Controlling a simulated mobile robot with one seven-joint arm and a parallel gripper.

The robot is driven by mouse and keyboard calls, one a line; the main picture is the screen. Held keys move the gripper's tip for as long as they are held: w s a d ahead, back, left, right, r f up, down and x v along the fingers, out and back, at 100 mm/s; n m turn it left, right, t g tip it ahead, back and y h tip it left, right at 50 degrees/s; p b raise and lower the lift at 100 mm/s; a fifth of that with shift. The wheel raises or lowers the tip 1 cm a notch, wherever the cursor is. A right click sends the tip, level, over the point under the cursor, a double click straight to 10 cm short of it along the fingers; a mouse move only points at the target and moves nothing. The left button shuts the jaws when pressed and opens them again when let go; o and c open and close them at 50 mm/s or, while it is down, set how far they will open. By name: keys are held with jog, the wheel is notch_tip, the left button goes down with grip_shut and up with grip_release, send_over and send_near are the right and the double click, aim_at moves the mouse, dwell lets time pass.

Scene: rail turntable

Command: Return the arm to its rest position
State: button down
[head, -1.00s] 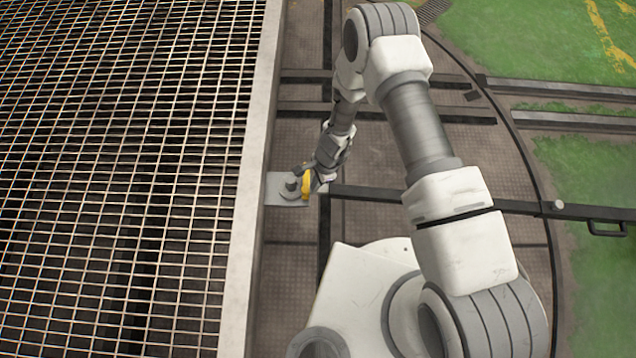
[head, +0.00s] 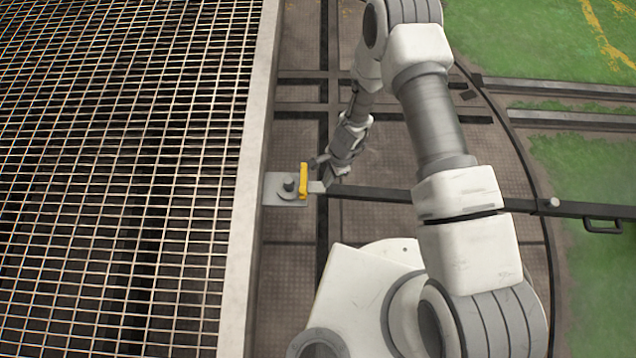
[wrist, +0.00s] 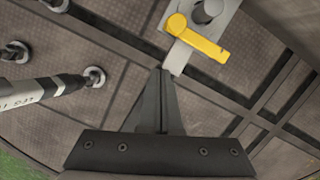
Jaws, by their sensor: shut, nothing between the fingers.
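My gripper (wrist: 162,76) is shut and empty in the wrist view, with its fingertips together just short of a grey plate (wrist: 213,20). In the head view my gripper (head: 322,172) is small and partly hidden by my own wrist. It is to the right of a yellow lever (head: 303,181), apart from it as far as I can see. The lever also shows in the wrist view (wrist: 200,42), lying across the plate beside a grey round post (wrist: 207,10). In the head view the plate (head: 285,201) sits against the side of the grated platform.
A raised grated platform (head: 110,180) with a pale edge beam (head: 248,180) fills the left. Dark rails (head: 400,195) cross the brown turntable floor (head: 290,240). Green ground (head: 590,180) is on the right. White-ringed fittings (wrist: 95,77) show at left in the wrist view.

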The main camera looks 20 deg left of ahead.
jog(key=s+p+v, duration=0.1)
jog(key=v, duration=0.6)
jog(key=shift+w+r+p, duration=0.3)
jog(key=shift+w+p, duration=0.05)
jog(key=shift+p, duration=0.05)
jog(key=shift+d, duration=0.1)
